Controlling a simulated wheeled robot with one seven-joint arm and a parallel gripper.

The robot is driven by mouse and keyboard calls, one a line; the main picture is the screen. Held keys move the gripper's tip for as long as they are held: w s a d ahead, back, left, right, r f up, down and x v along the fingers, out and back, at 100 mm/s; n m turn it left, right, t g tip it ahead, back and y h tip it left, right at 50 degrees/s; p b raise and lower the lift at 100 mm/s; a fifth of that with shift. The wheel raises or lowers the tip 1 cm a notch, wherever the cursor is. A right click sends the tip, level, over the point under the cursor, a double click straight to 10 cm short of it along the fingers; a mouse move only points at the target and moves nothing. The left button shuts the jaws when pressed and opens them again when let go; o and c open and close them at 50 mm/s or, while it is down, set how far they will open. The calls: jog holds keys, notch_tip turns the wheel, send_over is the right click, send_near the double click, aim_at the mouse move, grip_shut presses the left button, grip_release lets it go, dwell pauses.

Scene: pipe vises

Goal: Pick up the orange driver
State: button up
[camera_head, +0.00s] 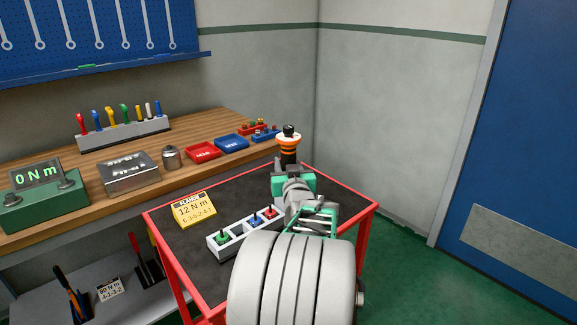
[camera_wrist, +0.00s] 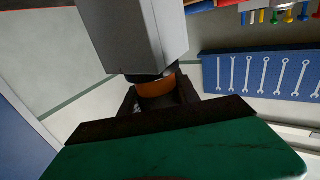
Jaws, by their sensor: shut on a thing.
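The orange driver (camera_head: 289,147), dark with orange bands and a black top, stands roughly upright at the far end of my arm in the head view. My gripper (camera_head: 291,169), with teal parts, is shut on it. In the wrist view an orange band of the driver (camera_wrist: 157,89) shows between the dark jaws of my gripper (camera_wrist: 160,101). A grey block hides the part above the band there, and the teal and dark jaw body hides what lies below. The driver's lower end is hidden in the head view.
A red-framed cart (camera_head: 160,237) with a dark top lies under my arm. On it are a light holder (camera_head: 237,231) with green, blue and red pieces, and a yellow card (camera_head: 194,210). The wooden bench (camera_head: 186,134) behind bears a rack of coloured tools, trays and boxes.

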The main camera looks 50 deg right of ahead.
grip_shut()
notch_tip(320, 180, up, 18)
jog(key=shift+r+p, duration=0.2)
jog(key=shift+p, duration=0.65)
jog(key=shift+r, duration=0.1)
